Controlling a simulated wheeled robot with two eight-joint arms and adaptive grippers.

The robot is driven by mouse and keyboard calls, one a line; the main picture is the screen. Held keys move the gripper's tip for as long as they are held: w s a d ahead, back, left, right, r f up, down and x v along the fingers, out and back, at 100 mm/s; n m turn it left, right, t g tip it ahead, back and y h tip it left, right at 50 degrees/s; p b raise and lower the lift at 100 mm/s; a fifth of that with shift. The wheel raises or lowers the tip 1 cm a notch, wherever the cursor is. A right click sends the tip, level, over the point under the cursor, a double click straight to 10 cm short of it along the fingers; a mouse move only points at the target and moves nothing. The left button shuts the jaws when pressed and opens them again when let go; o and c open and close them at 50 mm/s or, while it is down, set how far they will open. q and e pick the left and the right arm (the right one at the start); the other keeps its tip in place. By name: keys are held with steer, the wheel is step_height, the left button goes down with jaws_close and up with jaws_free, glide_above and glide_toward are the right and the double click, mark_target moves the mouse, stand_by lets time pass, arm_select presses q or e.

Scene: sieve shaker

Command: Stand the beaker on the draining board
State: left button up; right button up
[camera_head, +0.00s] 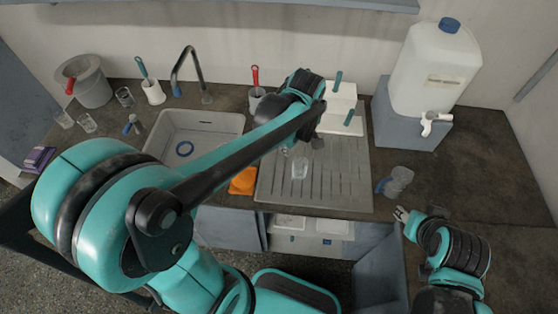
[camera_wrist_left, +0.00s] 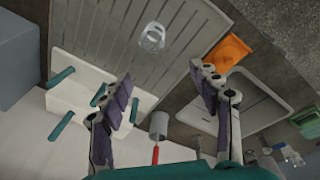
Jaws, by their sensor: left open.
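A clear beaker (camera_head: 299,167) stands, seemingly upright, on the ribbed grey draining board (camera_head: 335,190). It also shows in the left wrist view (camera_wrist_left: 152,38), with nothing touching it. My left gripper (camera_wrist_left: 160,80) is open and empty, its two dark-padded fingers spread apart. It is above and behind the beaker, clear of it; in the head view my own arm partly hides this area. My right gripper (camera_head: 402,214) is near the counter's front edge at the right; its opening is too small to judge.
A white rack with teal handles (camera_head: 337,105) stands behind the board. Several glasses stand far left.

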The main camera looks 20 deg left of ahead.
arm_select(q)
steer(key=s+a+r+m+t, duration=0.1)
steer(key=s+m+t, duration=0.1)
steer(key=s+m, duration=0.4)
steer(key=s+a+r+m+t, duration=0.1)
steer(key=s+r+m+t, duration=0.1)
steer(key=s+m, duration=0.4)
steer(key=shift+s+a+r+t+h, duration=0.25)
steer(key=shift+s+a+t+h, duration=0.15)
steer(key=shift+t, duration=0.2)
step_height(320, 180, down, 4)
steer(key=b, duration=0.4)
steer(key=shift+f, duration=0.25)
